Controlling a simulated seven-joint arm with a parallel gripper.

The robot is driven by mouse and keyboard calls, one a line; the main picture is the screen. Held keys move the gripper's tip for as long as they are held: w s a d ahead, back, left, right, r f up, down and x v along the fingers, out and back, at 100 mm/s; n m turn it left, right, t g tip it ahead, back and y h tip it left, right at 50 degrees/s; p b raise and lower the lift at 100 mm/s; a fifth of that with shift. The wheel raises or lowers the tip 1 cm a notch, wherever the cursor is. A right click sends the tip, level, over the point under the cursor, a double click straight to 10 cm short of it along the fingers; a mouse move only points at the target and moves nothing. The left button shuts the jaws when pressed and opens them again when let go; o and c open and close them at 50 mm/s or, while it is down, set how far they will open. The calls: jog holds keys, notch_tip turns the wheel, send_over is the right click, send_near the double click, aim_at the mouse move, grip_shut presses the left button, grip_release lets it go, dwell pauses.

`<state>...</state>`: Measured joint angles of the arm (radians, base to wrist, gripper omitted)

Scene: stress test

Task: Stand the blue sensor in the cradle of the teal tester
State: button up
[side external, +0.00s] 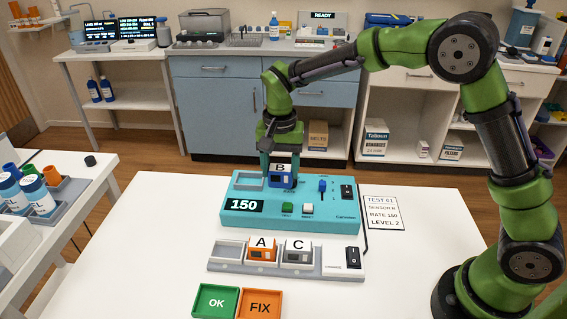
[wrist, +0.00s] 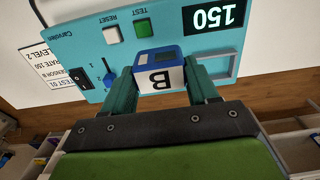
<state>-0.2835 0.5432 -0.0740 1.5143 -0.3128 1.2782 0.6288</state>
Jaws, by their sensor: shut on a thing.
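The blue sensor (side external: 281,179), marked B on a white top, is between the fingers of my gripper (side external: 281,165). My gripper is shut on it and holds it upright over the teal tester (side external: 290,220), right of a grey-framed recess (side external: 249,181) that looks like the cradle. In the wrist view the sensor (wrist: 157,75) sits between both fingertips, with part of the grey frame (wrist: 236,66) beside it. Whether its underside touches the tester is hidden. The tester has a display reading 150, a blue slider (side external: 322,186), a black rocker switch (side external: 347,191), a green button (side external: 287,208) and a white button (side external: 308,209).
A grey dock (side external: 228,252) in front holds orange sensor A (side external: 262,252) and grey sensor C (side external: 297,255). Green OK (side external: 216,301) and orange FIX (side external: 260,305) trays stand at the front edge. A card (side external: 383,212) reads TEST 01, SENSOR B, RATE 150, LEVEL 2. The table's left side is clear.

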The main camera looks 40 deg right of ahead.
jog(key=w, duration=0.3)
jog(key=w+a, duration=0.1)
jog(key=w, duration=0.2)
jog(key=w+a+f, duration=0.1)
jog(key=w, duration=0.2)
jog(key=shift+w+a, duration=0.1)
jog(key=shift+w, duration=0.2)
jog(key=shift+f, duration=1.7)
jog(key=o, duration=1.3)
jog(key=shift+f, duration=0.15)
